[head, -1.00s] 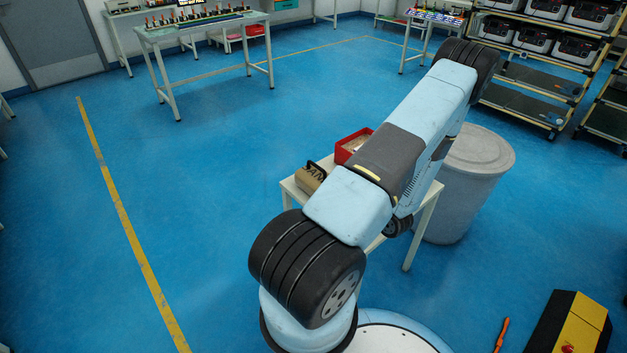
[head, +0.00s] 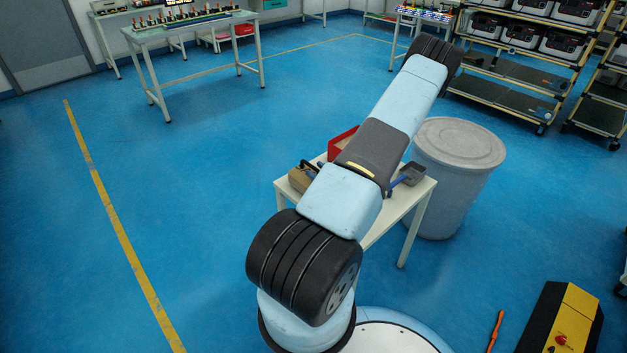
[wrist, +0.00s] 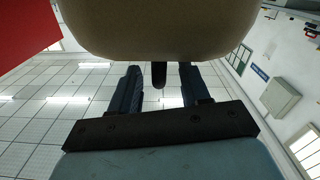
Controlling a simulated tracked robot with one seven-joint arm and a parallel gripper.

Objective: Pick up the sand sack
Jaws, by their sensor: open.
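The sand sack (head: 299,180) is a tan block with a dark handle, at the left end of a small pale table (head: 402,207). My arm hides part of it in the head view. In the wrist view the sack (wrist: 158,30) fills the upper middle as a large tan shape. My gripper (wrist: 160,73) is open, its two dark blue fingers pointing at the sack. The dark handle end shows between the fingers in the picture; I cannot tell how deep it sits between them. The head view hides the gripper behind my arm.
A red bin (head: 341,144) stands beside the sack; a red surface (wrist: 22,28) fills the wrist view's upper left. A dark dustpan-like tool (head: 410,174) lies at the table's right. A grey barrel (head: 455,190) stands right of the table. Open blue floor lies left.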

